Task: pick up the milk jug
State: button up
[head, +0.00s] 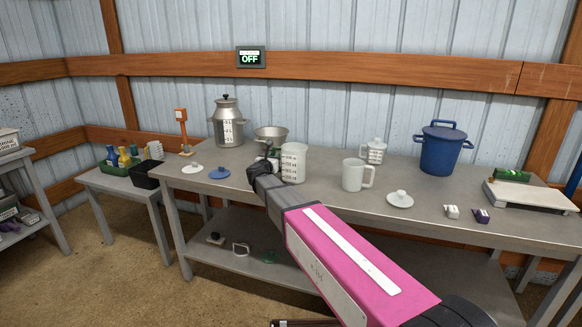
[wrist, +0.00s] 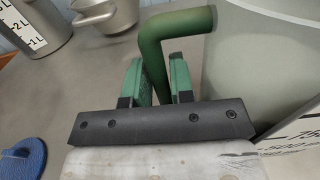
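The jug (head: 293,163), a pale container with dark scale marks, stands on the metal table in the head view. I take it as the milk jug. In the wrist view its large rounded body (wrist: 240,60) fills the right side, and its thick green-looking handle (wrist: 150,50) bends down from the body. My gripper (head: 262,164) is at the jug's left side. In the wrist view the two green fingers of my gripper (wrist: 157,80) stand on either side of the handle. No clear gap shows, but I cannot tell if they press on it. The lower handle is hidden.
A metal can (head: 228,124) and a metal pan (head: 270,133) stand behind and left. A blue lid (head: 219,173) lies left of my gripper.

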aim_at(273, 151)
grip_shut()
jog(key=shift+r, duration=1.75)
jog(key=s+a+r, duration=0.4)
jog(key=a+r, duration=0.3)
jog(key=a, duration=0.3)
jog(key=shift+s+a+r, duration=0.2)
jog(key=shift+a, duration=0.1)
jog(key=shift+a+r, duration=0.1)
